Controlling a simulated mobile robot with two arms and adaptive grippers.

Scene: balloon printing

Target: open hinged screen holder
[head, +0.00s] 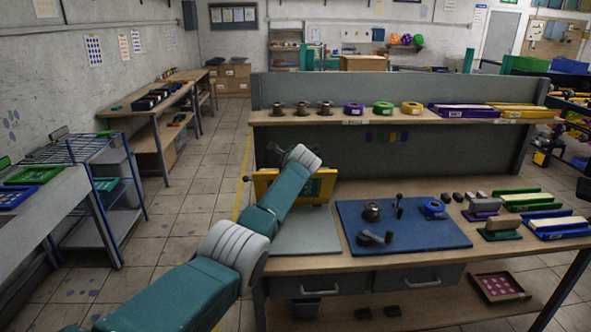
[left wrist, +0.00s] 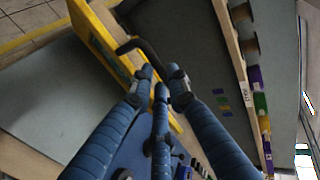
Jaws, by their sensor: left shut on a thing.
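The hinged screen holder is a yellow frame (head: 264,182) standing raised at the back of a grey base plate (head: 308,236) on the workbench. Its yellow side also shows in the left wrist view (left wrist: 98,38), running diagonally. A black bent handle (left wrist: 135,44) sticks out beside the frame. My left gripper (left wrist: 162,78) has its blue fingers closed around the handle's end, close to the yellow edge; the exact contact is partly hidden. In the head view my left arm covers the fingers and part of the frame. My right gripper is not in view.
A blue mat (head: 410,232) with dark knobs and a blue tape roll (head: 433,208) lies to the right. Behind is a shelf (head: 340,116) with spools, tape rolls and trays. Stamps and trays fill the bench's right end.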

